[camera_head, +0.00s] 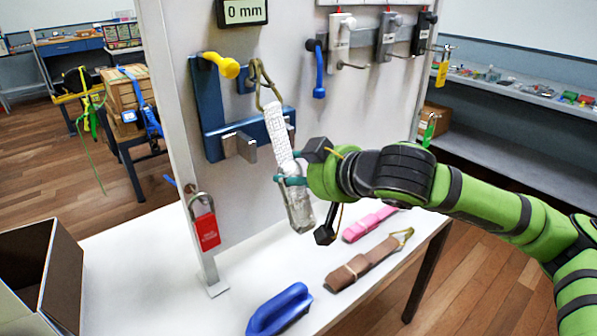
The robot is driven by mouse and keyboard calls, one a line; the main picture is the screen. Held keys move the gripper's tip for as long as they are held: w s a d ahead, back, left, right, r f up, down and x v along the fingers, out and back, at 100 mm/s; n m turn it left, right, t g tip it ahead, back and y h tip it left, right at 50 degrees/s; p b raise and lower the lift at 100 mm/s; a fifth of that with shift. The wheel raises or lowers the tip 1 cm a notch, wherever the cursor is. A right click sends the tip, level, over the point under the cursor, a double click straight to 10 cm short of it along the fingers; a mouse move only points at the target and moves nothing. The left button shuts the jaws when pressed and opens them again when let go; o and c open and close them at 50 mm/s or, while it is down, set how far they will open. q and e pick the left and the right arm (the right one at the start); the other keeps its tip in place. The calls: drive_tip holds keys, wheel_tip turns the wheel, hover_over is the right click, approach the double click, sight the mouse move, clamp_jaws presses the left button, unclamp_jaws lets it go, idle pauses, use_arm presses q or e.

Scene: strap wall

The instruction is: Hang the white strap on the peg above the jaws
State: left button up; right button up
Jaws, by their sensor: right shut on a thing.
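The white strap (277,130) hangs upright, slightly tilted, in front of the wall panel, with an olive loop (262,82) at its top. My right gripper (287,170) is shut on the strap below its middle; the bundled lower end shows beneath the fingers. The blue fixture (209,115) on the panel carries grey jaws (240,147), just left of the strap. Above the jaws are a yellow-knobbed part (222,65) and a blue peg-like piece (244,82) beside the loop. I cannot tell whether the loop is around that piece or in front of it. My left gripper is out of view.
A brown strap (365,263), a pink strap (365,225) and a blue handled object (279,311) lie on the white table (150,270). An open box (45,270) stands at left. A red padlock tag (206,231) hangs at the panel's edge. Hooks (350,66) line the upper right; a display (243,11) reads 0 mm.

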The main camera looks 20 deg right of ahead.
drive_tip(key=o, duration=1.4)
